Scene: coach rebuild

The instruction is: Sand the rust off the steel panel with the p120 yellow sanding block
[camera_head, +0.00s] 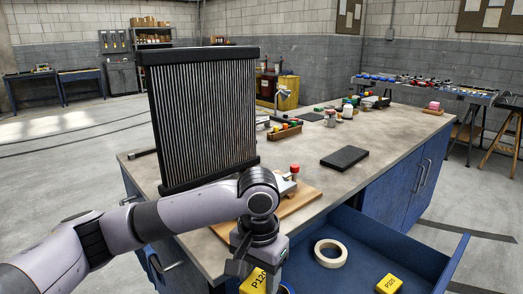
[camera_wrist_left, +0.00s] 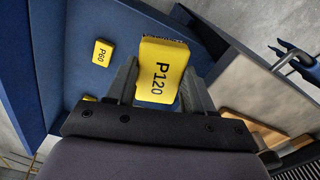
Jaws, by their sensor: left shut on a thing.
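My left gripper (camera_head: 258,262) is shut on the yellow P120 sanding block (camera_head: 253,284), over the open blue drawer (camera_head: 375,240). In the left wrist view the block (camera_wrist_left: 161,75) sits between the two fingers (camera_wrist_left: 160,92), its P120 label facing the camera. The drawer lies below it. I cannot make out the steel panel for sure; my arm hides part of the bench. A wooden board (camera_head: 310,196) with a red-knobbed fitting (camera_head: 294,170) lies behind my wrist. My right gripper is not in view.
The drawer holds a tape roll (camera_head: 319,255) and another yellow block (camera_head: 389,284); the left wrist view shows a P60 block (camera_wrist_left: 103,52). A tall ribbed radiator core (camera_head: 205,115) stands at the bench's left. A black pad (camera_head: 345,157) lies on the worktop (camera_head: 400,135).

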